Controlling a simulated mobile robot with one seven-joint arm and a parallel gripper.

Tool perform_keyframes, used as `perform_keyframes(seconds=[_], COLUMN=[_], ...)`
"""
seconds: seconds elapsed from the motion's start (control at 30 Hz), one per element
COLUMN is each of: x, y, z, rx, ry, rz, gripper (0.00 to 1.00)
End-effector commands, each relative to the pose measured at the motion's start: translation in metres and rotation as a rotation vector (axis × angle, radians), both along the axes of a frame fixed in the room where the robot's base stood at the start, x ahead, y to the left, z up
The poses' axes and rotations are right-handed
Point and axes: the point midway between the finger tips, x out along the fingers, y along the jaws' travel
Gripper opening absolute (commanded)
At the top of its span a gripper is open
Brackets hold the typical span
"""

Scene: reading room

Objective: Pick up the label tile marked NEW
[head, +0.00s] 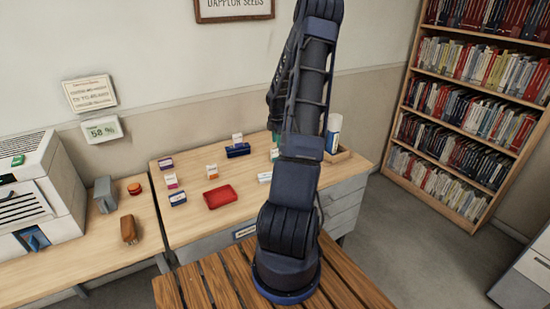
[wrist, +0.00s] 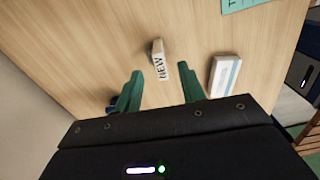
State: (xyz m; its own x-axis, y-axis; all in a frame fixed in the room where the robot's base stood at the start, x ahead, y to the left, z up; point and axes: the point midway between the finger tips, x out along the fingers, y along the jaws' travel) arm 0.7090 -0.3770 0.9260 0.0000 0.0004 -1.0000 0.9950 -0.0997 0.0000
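The label tile marked NEW (wrist: 160,68) is a small white block with dark letters on the wooden desk top in the wrist view. My gripper (wrist: 162,80) has two teal fingers spread apart, one on each side of the tile's near end. The fingers are open, with visible gaps to the tile. Nothing is held. In the head view my arm covers part of the desk, and I cannot tell which small tile there reads NEW.
A white box with a blue-green stripe (wrist: 224,76) lies just right of the right finger. A teal marked strip (wrist: 245,3) is at the top edge. The head view shows a red tray (head: 220,197), a blue block (head: 238,151) and several small label pieces on the desk.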

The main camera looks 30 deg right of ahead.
Motion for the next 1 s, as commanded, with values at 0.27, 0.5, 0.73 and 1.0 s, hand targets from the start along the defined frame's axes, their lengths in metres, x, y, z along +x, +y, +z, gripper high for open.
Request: perform_keyframes(seconds=[0.27, 0.5, 0.73, 1.0], x=[0.001, 0.002, 0.002, 0.002], y=[0.006, 0.008, 0.008, 0.008], z=[-0.022, -0.051, -0.053, -0.053], rx=[0.001, 0.000, -0.001, 0.000], ry=[0.002, 0.002, 0.000, 0.000], rz=[0.000, -0.001, -0.001, -0.001], gripper=[0.40, 0.40, 0.40, 0.00])
